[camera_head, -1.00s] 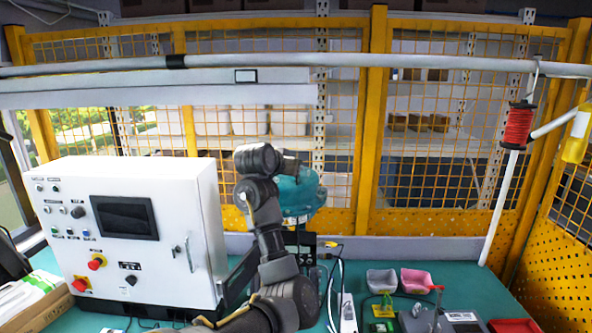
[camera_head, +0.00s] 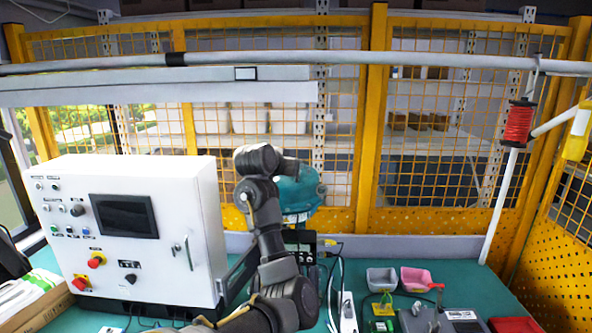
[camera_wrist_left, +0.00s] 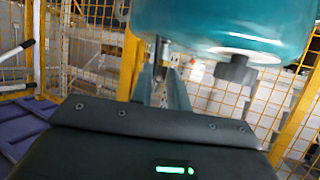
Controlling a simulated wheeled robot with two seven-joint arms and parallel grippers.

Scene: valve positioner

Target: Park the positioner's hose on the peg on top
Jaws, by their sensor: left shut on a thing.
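The positioner is a rounded teal housing (camera_head: 300,192) behind my left arm in the head view, with a dark box below it. In the left wrist view the teal housing (camera_wrist_left: 215,25) fills the top, with a white ring and dark knob (camera_wrist_left: 236,70) on its near side. My left gripper (camera_wrist_left: 163,75) is close beside the housing, its fingers shut on a small silvery piece (camera_wrist_left: 163,48), which looks like the hose's end. The rest of the hose is hard to make out. My arm hides the gripper in the head view. I cannot make out the peg. My right gripper is out of view.
A white control cabinet (camera_head: 130,235) stands left of my arm. A yellow mesh fence (camera_head: 375,130) stands behind; a pale rail crosses above.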

